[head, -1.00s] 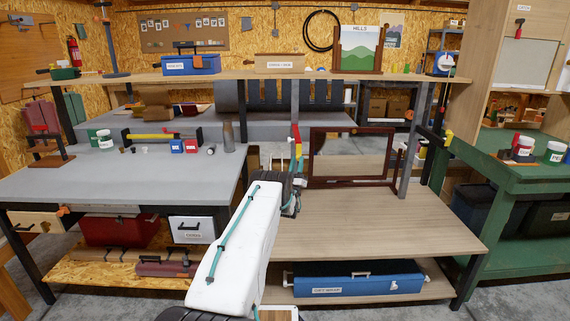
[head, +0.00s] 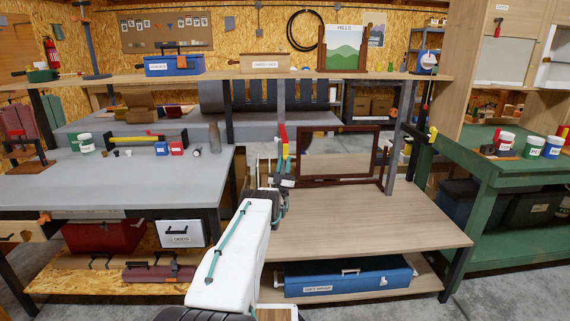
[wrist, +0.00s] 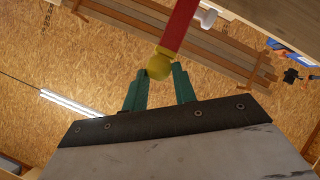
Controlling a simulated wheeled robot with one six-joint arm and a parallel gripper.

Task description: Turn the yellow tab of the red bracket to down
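The red bracket (head: 283,133) is upright at the left of the wood bench's back, with its yellow tab (head: 285,151) pointing down in the head view. In the wrist view the red bracket (wrist: 180,25) comes in from the top, and its rounded yellow tab (wrist: 159,66) is at the near end. My gripper (wrist: 159,76) has its two teal fingers apart, with the tab between or just beyond their tips. A gap shows on each side, so it does not look clamped. In the head view my gripper (head: 285,170) is just below the tab; its fingers are small there.
A brown-framed panel (head: 382,157) and a grey post (head: 391,165) stand right of my gripper. A shelf board (head: 300,76) runs above. The wood bench top (head: 370,220) is mostly clear. A grey bench (head: 110,185) with small items is at left, a green bench (head: 500,170) at right.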

